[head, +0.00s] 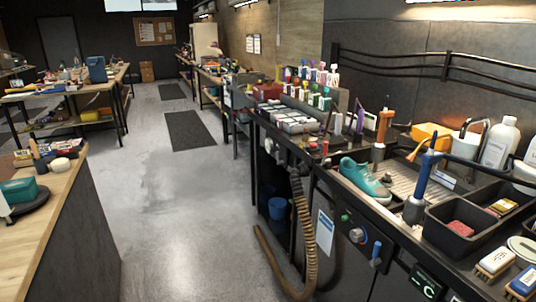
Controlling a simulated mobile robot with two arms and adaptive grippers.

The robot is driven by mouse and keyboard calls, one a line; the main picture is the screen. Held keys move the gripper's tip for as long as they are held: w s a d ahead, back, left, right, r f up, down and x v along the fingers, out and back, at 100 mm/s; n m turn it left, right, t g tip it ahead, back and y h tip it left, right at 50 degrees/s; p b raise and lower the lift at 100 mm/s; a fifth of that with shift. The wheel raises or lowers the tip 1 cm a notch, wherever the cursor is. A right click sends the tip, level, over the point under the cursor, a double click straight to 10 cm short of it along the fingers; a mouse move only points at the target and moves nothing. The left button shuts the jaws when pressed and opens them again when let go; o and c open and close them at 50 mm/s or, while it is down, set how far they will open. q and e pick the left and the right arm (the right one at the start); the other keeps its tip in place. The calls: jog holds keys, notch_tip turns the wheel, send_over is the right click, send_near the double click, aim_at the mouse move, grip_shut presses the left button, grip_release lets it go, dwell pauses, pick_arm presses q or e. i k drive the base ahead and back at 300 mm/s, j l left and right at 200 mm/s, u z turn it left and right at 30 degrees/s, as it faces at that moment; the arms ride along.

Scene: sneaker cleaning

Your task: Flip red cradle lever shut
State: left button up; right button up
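A teal sneaker (365,180) with a white sole rests at the front edge of the workbench on the right. Behind it, an orange-red upright handle (385,126) stands on a dark round mount. A matching blue upright handle (426,172) stands to the right of the sneaker, nearer me. I cannot tell for sure which part is the red cradle lever; the orange-red handle is the closest in colour, and it stands upright. Neither of my grippers shows in this view.
Black bins (447,240) with sponges and brushes (495,262) fill the bench's right end. A ribbed hose (305,235) hangs down the bench front, beside a control panel (357,236). A wooden table (60,215) stands at left. The grey floor (190,220) between is clear.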

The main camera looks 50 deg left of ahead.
aim_at(324, 161)
jog(key=u, duration=1.15)
